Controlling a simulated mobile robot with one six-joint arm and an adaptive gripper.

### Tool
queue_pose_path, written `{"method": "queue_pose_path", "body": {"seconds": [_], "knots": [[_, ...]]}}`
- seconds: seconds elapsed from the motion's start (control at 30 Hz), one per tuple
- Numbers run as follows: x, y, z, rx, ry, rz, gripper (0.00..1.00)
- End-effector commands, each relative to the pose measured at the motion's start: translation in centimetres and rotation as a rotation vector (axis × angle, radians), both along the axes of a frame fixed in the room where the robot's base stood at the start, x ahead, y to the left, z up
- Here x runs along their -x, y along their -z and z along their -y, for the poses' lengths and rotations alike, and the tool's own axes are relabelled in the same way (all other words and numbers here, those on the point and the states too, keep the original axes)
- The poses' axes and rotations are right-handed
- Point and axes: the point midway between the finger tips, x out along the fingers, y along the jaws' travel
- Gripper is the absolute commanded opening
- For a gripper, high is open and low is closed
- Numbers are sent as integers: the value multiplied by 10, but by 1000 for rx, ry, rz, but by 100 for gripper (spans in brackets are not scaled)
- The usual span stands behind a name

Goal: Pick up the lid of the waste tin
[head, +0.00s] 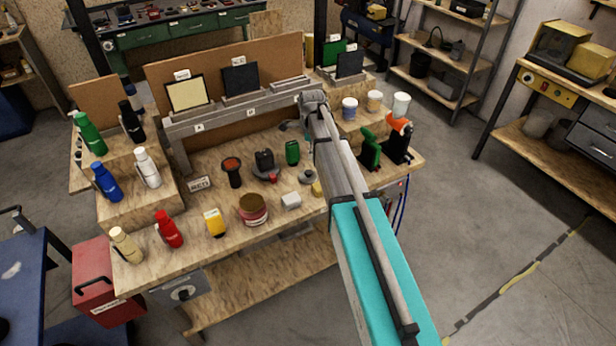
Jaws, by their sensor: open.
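A red box-shaped bin (102,298) with a pale label stands at the lower left beside the bench; the label is too small to read. Its red top (90,258) carries a black handle (93,285) and appears closed. This looks like the waste tin with its lid on, though I cannot be certain. My gripper (287,126) is partly hidden behind my arm's end, above the back middle of the bench. It is open, holds nothing visible, and is far to the right of the red bin.
A blue cart (25,285) stands close left of the red bin. Grey floor (480,220) is clear on the right.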

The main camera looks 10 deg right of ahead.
Motion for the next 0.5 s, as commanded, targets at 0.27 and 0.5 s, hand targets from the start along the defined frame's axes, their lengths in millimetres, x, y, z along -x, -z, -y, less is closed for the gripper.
{"method": "queue_pose_path", "body": {"seconds": [0.27,0.5], "knots": [[-28,0,0,-1,212,-8,81],[-29,0,0,-1,235,-8,81]]}}
